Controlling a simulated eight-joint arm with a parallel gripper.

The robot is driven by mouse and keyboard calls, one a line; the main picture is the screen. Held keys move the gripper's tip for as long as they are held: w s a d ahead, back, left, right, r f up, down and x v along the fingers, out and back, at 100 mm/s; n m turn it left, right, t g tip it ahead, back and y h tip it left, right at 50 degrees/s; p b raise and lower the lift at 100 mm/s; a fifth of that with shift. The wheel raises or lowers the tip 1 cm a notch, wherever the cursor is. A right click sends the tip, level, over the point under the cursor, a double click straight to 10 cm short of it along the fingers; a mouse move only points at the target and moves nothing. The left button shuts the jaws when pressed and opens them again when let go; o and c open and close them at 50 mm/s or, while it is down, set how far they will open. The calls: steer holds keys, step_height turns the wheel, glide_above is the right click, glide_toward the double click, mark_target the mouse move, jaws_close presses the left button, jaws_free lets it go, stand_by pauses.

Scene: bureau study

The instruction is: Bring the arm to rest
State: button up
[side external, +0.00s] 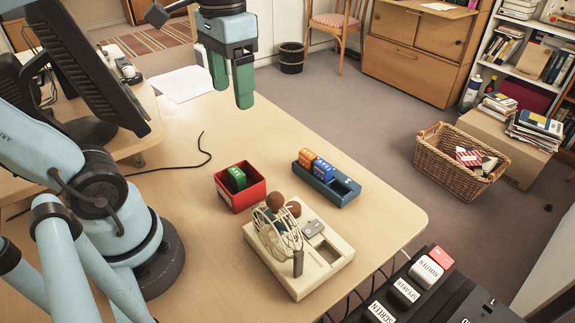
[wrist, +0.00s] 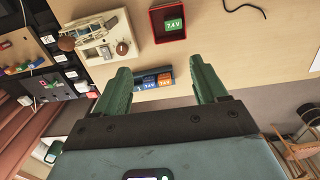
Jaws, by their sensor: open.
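My gripper (side external: 231,92) hangs high over the far part of the desk, fingers pointing down, open with nothing between its green fingers. In the wrist view the fingers of my gripper (wrist: 160,70) stand well apart. A red box (side external: 236,199) on the desk holds a green block (side external: 236,179); in the wrist view the block (wrist: 175,26) is marked 7.4V. A dark blue tray (side external: 346,187) beside it holds an orange block (side external: 307,160) and a blue block (side external: 322,169). My gripper is apart from all of them.
A beige device (side external: 300,284) with a wire cage (side external: 276,232) and brown knobs stands at the desk's near right. A monitor (side external: 85,60) stands at left, with a black cable (side external: 180,165) on the desk. White paper (side external: 182,84) lies behind. The desk middle is mostly clear.

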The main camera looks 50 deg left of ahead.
steer(key=w+d+f+t, duration=0.1)
steer(key=w+f+t, duration=0.4)
steer(key=f, duration=0.5)
steer(key=shift+w+d+f+t, duration=0.2)
steer(key=shift+d+f+t, duration=0.15)
steer(key=shift+t, duration=0.75)
